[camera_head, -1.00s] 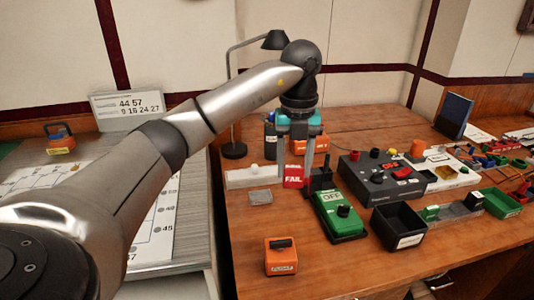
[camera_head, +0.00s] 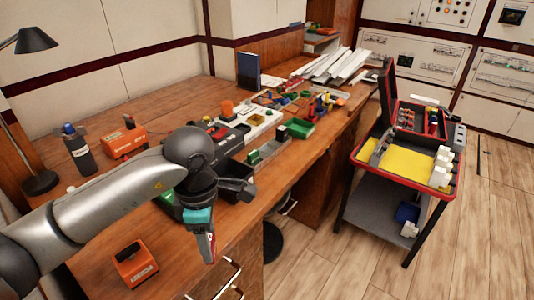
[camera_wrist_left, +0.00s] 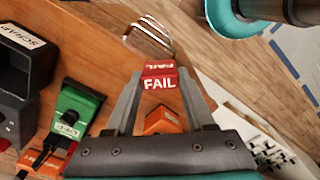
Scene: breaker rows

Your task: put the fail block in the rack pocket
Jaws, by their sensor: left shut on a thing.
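My left gripper (camera_head: 207,245) is shut on the red fail block (camera_wrist_left: 160,82). In the left wrist view the block sits between the fingertips, its white FAIL lettering facing the camera. In the head view only a narrow red side of the block (camera_head: 212,240) shows, by the desk's front edge above the drawer handles. A grey rack-like strip (camera_head: 270,151) with a green block and a dark block lies farther along the desk. I cannot tell from these frames which slot is the rack pocket. My right gripper is not in view.
An orange block (camera_head: 135,265) stands near the desk front. The black SCRAP bin (camera_wrist_left: 22,65) and green OFF box (camera_wrist_left: 75,112) show in the left wrist view. A cart with a yellow mat (camera_head: 405,163) stands at right. Floor lies open between desk and cart.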

